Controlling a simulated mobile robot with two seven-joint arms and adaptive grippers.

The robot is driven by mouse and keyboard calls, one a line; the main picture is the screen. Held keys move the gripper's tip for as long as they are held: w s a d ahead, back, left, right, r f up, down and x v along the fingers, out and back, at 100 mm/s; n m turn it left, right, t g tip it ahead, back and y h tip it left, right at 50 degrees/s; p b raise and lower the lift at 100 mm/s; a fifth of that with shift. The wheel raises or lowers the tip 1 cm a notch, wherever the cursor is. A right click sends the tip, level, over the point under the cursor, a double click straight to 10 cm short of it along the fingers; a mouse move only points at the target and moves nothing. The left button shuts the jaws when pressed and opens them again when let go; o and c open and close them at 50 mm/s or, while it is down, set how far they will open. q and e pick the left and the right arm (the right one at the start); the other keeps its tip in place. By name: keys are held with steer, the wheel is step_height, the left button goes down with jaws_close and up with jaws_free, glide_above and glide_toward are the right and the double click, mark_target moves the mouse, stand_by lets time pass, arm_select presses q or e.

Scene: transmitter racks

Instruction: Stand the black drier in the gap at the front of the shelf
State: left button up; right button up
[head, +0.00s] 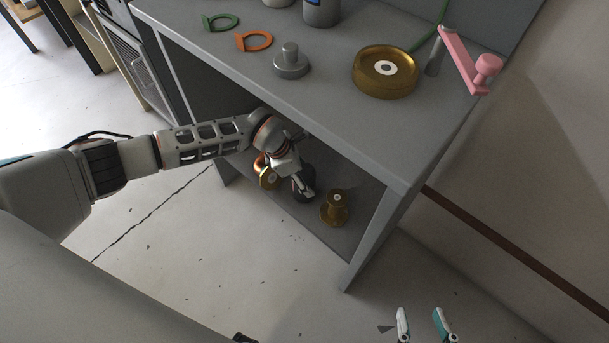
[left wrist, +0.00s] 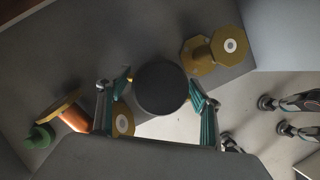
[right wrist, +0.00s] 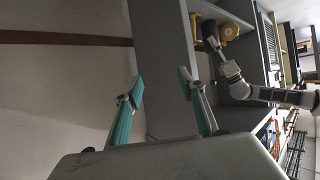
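The black drier (left wrist: 160,88) is seen from above as a dark disc in the left wrist view. In the head view the drier (head: 303,184) is on the lower shelf between two brass-coloured pieces, partly hidden by my left gripper (head: 307,191). My left gripper's fingers (left wrist: 160,82) lie wide apart, one on each side of the drier. I see no clear contact, and the drier's foot is hidden. The lower shelf (head: 366,192) is under the bench top. My right gripper (head: 422,318) is open and empty over the floor; it also shows in the right wrist view (right wrist: 160,78).
One brass piece (head: 335,207) stands right of the drier near the shelf's front; another (head: 267,178) stands left. A green piece (left wrist: 40,137) lies deeper left. The bench top (head: 330,95) overhangs the arm, and a side panel (head: 372,240) closes the right end.

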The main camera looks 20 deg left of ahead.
steer(key=shift+s+f, duration=0.2)
steer(key=shift+s, duration=0.05)
arm_select(q)
steer(key=shift+r, duration=0.3)
steer(key=v, duration=0.1)
steer(key=p+v, duration=0.1)
steer(key=v, duration=0.1)
steer(key=p+v, duration=0.1)
steer(key=v, duration=0.1)
steer(key=shift+w+r, duration=0.2)
steer(key=shift+w, duration=0.05)
steer(key=shift+s+p+v, duration=0.2)
steer(key=shift+p+v, duration=0.3)
steer(key=shift+v, duration=0.6)
steer(key=shift+s+f, duration=0.1)
steer(key=shift+f, duration=0.15)
arm_select(e)
steer(key=d+f, duration=0.1)
steer(key=s+d+f+h, duration=0.1)
steer(key=d, duration=0.1)
steer(key=shift+s+n+g, duration=0.1)
steer(key=shift+n+g, duration=0.3)
steer(key=shift+r, duration=0.1)
